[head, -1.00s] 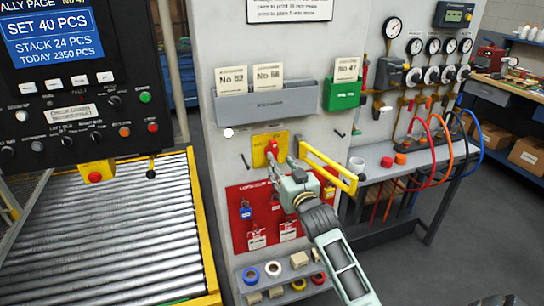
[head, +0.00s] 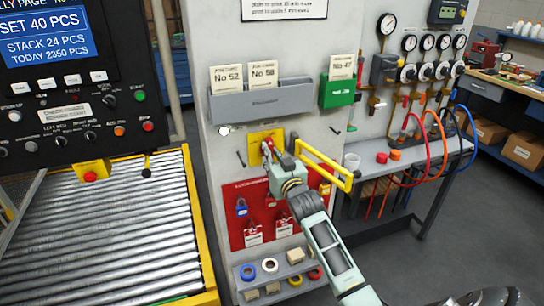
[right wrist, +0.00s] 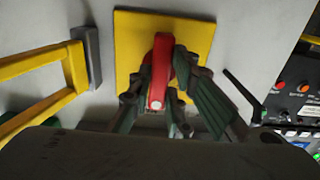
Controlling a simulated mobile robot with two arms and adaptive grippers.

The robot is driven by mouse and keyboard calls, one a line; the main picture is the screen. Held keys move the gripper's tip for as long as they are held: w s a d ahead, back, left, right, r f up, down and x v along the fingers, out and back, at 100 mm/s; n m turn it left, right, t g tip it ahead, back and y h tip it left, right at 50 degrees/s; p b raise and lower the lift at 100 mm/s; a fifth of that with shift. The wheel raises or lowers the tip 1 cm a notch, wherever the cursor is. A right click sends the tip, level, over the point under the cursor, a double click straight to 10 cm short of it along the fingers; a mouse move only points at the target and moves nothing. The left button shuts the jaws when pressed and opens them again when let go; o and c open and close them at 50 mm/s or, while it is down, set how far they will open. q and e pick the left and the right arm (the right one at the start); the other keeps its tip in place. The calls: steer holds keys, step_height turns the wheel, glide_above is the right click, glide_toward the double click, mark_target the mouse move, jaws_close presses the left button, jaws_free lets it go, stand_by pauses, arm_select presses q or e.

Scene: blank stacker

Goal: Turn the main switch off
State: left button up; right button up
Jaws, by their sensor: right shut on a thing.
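The main switch is a yellow square plate (head: 256,138) with a red handle (head: 267,146) on the grey panel. My right gripper (head: 271,157) is at the plate, its fingers around the handle. In the right wrist view the red handle (right wrist: 158,75) lies between the two green fingers (right wrist: 161,85), in front of the yellow plate (right wrist: 128,45). The gripper is shut on it. The head view is too small to tell the handle's exact angle. My left gripper is not in view.
A yellow guard bar (head: 325,165) sticks out just right of my right gripper. A red lockout board (head: 232,200) with padlocks and tags is below. Grey (head: 262,101) and green (head: 338,91) card holders are above. A roller conveyor (head: 110,230) lies at left.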

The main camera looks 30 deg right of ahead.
jaws_close()
steer(key=shift+n, duration=0.4)
steer(key=n+p, duration=0.2)
steer(key=n, duration=1.5)
steer(key=shift+f, duration=0.15)
steer(key=shift+n, duration=0.3)
steer(key=o, duration=0.7)
jaws_free()
steer(key=shift+a, duration=0.1)
